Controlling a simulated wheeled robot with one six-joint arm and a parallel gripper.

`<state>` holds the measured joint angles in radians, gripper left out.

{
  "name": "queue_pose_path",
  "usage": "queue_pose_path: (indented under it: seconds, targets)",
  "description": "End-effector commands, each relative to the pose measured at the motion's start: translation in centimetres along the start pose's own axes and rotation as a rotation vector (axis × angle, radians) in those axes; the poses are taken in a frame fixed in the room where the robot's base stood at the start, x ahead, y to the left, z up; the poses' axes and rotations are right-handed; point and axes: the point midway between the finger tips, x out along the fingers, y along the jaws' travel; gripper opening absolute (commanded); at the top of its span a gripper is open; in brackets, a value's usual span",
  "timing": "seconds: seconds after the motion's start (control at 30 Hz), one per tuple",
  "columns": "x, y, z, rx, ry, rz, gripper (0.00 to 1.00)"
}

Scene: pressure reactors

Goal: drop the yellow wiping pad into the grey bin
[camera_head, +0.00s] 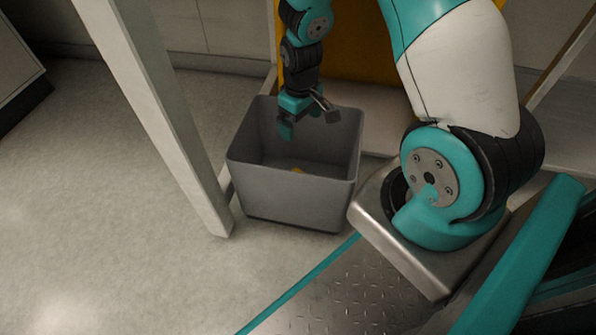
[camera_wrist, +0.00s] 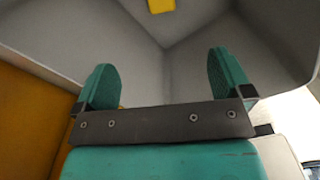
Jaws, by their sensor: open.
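The grey bin (camera_head: 290,197) stands on the floor in the middle of the head view, open at the top. The yellow wiping pad (camera_head: 297,170) is inside it, showing as a small yellow patch low in the bin. In the wrist view the yellow pad (camera_wrist: 161,6) shows at the top edge, partly cut off, with the bin's grey walls (camera_wrist: 215,45) around it. My gripper (camera_head: 306,122) points down into the bin's mouth. It also shows in the wrist view (camera_wrist: 170,75), its two teal fingers wide apart with nothing between them.
A pale upright post (camera_head: 160,115) stands just left of the bin. A yellow-orange panel (camera_head: 350,45) is behind the bin and my arm. The floor (camera_head: 100,190) left of the post is clear.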

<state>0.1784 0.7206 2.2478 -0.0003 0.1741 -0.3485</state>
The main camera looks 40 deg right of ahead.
Motion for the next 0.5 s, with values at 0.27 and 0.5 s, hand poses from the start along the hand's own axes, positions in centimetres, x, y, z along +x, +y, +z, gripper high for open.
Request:
queue_pose_path:
  seconds: [0.27, 0.5]
  targets:
    - [-5.5, 0.0, -0.1, 0.000, 0.004, 0.002, 0.97]
    - [-11.8, 0.0, 0.0, 0.000, 0.004, 0.001, 0.97]
